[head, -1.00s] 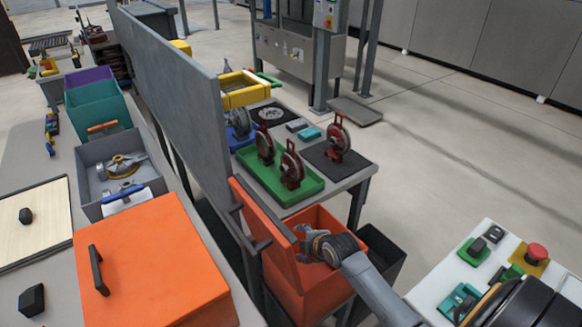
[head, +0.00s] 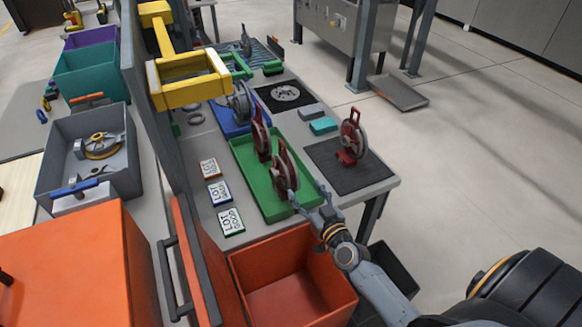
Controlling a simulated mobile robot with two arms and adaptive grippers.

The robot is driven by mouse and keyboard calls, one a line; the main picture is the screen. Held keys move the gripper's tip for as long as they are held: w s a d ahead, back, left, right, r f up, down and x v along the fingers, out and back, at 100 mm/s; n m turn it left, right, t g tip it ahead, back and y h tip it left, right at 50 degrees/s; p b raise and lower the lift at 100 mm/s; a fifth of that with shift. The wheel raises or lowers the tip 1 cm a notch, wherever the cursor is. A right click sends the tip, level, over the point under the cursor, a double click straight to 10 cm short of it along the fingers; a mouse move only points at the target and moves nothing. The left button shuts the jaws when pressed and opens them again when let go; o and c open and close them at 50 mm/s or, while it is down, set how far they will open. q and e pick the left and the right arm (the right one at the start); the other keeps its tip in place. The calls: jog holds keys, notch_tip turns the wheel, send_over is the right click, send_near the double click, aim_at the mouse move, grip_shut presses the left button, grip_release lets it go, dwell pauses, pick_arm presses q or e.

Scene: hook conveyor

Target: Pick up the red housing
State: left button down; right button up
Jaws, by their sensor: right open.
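Several dark red housings, each with a round grey-centred body, stand upright. The nearest red housing (head: 285,172) stands at the front of a green tray (head: 248,181), with a second red housing (head: 261,134) behind it. A third red housing (head: 351,136) stands on a dark mat (head: 372,173) to the right. My right gripper (head: 307,193) is open and empty, at the tray's front right edge. Its left fingertip overlaps the lower part of the nearest housing; I cannot tell whether they touch. My left gripper is not in view.
An orange bin (head: 333,305) is below the table's front edge, with an upright orange panel beside it. A grey wall and a yellow frame (head: 188,92) stand left of the tray. Lot cards (head: 220,191) and a teal block (head: 323,125) lie on the table.

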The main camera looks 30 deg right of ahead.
aim_at(291, 173)
jog(key=w, duration=0.4)
jog(key=shift+w+a+r+b, duration=0.2)
jog(key=shift+w+a+b, duration=0.1)
jog(key=shift+a+b, duration=0.1)
jog(key=w, duration=0.2)
jog(key=shift+w+d+f, duration=0.25)
jog(key=shift+w, duration=0.05)
jog(key=shift+w+d, duration=0.1)
jog(key=shift+w, duration=0.25)
jog(key=shift+w+r+b, duration=0.1)
jog(key=shift+w+b, duration=0.3)
jog(key=shift+w, duration=0.15)
jog(key=w+b, duration=0.1)
jog(key=w, duration=0.2)
jog(key=shift+w, duration=0.35)
jog(key=shift+w+d, duration=0.1)
jog(key=shift+w, duration=0.2)
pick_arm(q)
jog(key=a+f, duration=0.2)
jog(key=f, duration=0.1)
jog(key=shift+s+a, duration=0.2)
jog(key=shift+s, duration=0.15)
